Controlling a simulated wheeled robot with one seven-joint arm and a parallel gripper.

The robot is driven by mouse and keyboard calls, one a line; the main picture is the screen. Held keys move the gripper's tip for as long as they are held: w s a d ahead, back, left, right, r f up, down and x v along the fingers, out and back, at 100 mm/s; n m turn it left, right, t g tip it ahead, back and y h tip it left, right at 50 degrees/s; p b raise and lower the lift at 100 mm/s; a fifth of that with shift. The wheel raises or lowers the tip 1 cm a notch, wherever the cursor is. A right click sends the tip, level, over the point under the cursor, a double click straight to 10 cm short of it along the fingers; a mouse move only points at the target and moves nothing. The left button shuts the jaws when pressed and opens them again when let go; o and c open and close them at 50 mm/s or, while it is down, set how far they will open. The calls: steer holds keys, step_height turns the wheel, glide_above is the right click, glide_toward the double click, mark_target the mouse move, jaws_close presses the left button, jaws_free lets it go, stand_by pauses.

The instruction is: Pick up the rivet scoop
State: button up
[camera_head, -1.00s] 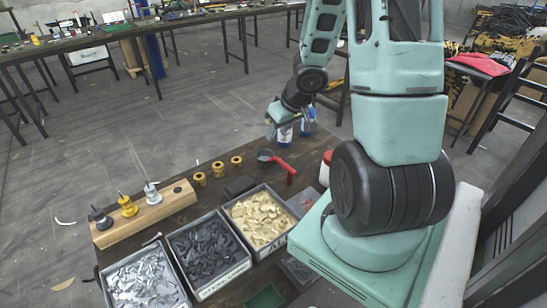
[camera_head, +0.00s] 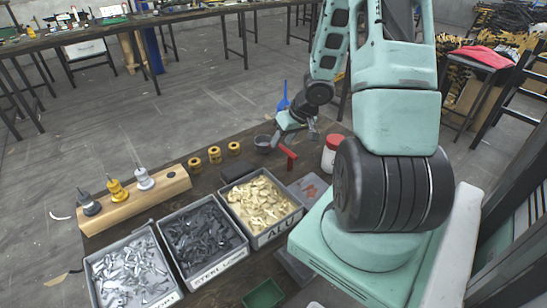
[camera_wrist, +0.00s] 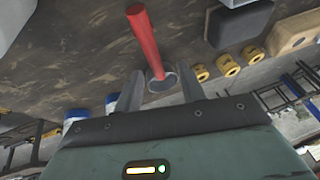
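The rivet scoop has a dark round cup (camera_head: 263,142) and a red handle (camera_head: 288,153). It rests on the dark bench top behind the bin of gold rivets. In the wrist view the red handle (camera_wrist: 145,38) points up the picture, and the grey cup (camera_wrist: 162,84) appears between my two fingers. My gripper (camera_wrist: 160,90) is open, with a finger to either side of the cup and nothing clamped. In the head view my gripper (camera_head: 283,138) hangs beside the scoop, partly covering the place where handle and cup join. Whether a finger touches the scoop I cannot tell.
Bins of silver (camera_head: 88,268), dark (camera_head: 243,248) and gold rivets (camera_head: 297,214) line the front. A black block (camera_head: 238,172), three brass rings (camera_head: 214,155) and a wooden nozzle block (camera_head: 130,206) stand nearby. A red-lidded jar (camera_head: 332,153) is right of the scoop.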

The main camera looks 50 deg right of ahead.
mark_target(280, 144)
steer(key=shift+d+b+x, duration=0.15)
steer(key=shift+b+x, duration=0.8)
steer(key=shift+x, duration=0.55)
steer(key=shift+d+b+x, duration=0.1)
steer(key=shift+b+x, duration=0.85)
steer(key=shift+x, duration=0.55)
steer(key=shift+r, duration=0.1)
jaws_close()
